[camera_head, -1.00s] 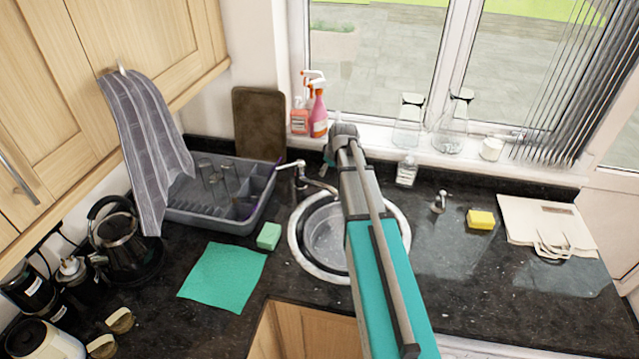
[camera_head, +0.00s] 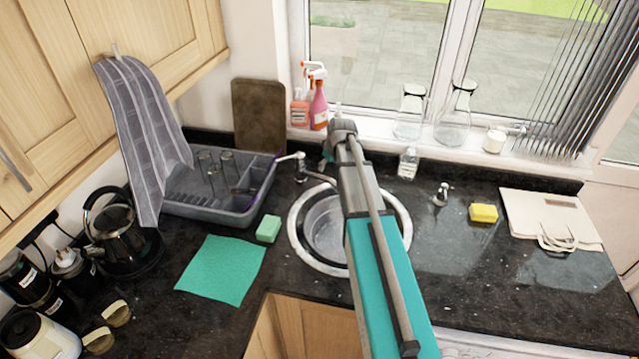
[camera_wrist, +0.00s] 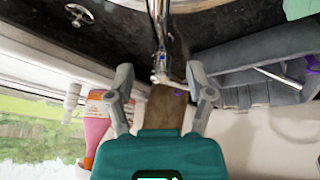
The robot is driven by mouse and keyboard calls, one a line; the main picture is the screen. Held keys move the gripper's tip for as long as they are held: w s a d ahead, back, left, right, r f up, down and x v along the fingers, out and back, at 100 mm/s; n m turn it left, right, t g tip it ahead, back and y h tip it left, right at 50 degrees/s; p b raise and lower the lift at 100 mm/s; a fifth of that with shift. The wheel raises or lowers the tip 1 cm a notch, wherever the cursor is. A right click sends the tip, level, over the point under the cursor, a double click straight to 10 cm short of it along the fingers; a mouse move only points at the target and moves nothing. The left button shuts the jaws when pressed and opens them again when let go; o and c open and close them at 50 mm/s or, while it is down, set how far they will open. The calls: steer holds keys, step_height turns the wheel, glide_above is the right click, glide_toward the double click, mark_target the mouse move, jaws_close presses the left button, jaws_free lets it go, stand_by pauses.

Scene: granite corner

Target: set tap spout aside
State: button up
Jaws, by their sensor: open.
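The chrome tap (camera_head: 300,166) stands at the back left of the round sink, its spout (camera_head: 322,179) reaching right over the basin until my arm hides it. In the wrist view the tap spout (camera_wrist: 158,32) comes down from the top to between the fingertips of my gripper (camera_wrist: 160,74). The fingers are spread, one on each side of the tap, with gaps visible; I see no grip on it. In the head view my forearm crosses the sink and hides most of my gripper.
A grey dish rack (camera_head: 215,213) with glasses stands left of the tap. Spray bottles (camera_head: 318,106) and glass carafes (camera_head: 455,118) line the windowsill. A green sponge (camera_head: 268,229) and teal cloth (camera_head: 221,270) lie left of the sink (camera_head: 299,257).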

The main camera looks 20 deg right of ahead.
mark_target(322, 178)
steer(key=shift+b+x, duration=4.7)
steer(key=shift+x, duration=0.8)
